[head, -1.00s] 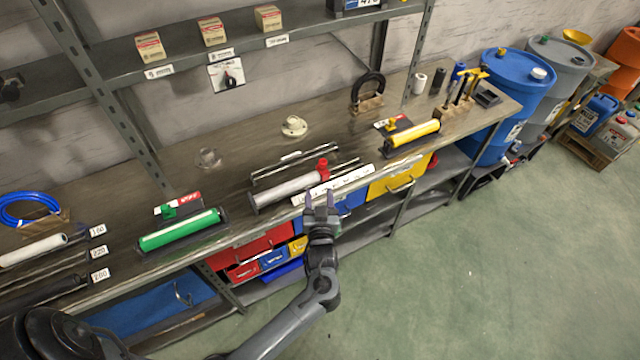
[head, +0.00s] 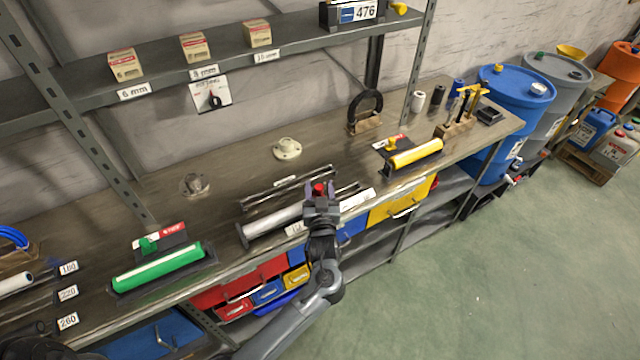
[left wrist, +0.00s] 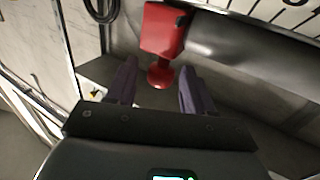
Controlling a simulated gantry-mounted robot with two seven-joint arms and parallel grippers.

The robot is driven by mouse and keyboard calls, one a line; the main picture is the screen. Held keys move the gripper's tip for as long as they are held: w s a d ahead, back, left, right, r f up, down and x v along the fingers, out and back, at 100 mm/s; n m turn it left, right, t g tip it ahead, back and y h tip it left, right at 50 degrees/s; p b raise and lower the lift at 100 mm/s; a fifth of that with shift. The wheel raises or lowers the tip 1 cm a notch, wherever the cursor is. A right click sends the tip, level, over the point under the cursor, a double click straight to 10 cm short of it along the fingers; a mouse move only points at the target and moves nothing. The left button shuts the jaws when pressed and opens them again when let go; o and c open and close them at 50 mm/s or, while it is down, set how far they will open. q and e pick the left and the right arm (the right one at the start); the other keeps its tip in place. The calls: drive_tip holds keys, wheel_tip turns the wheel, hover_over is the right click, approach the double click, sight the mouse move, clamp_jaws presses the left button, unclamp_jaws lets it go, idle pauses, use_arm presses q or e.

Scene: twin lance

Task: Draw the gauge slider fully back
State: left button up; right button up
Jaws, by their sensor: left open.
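The red gauge slider (head: 319,189) sits on a grey metal cylinder (head: 272,220) in a rack on the workbench. In the left wrist view the slider (left wrist: 163,30) shows as a red block with a small round red knob (left wrist: 160,76) below it. My left gripper (head: 320,186) is at the slider in the head view, covering part of it. In the left wrist view its two purple fingers (left wrist: 158,92) are open, with the knob between and just beyond their tips. I cannot tell whether they touch it. My right gripper is not in view.
A white ruled strip (head: 358,201) lies along the front of the rack. A green roller (head: 158,268) and a yellow roller (head: 416,154) lie on the bench to either side. A pale round flange (head: 287,148) stands behind. Colored bins (head: 268,292) sit below the bench edge.

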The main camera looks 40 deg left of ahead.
use_arm(q)
drive_tip(key=shift+w+a, duration=0.35)
clamp_jaws()
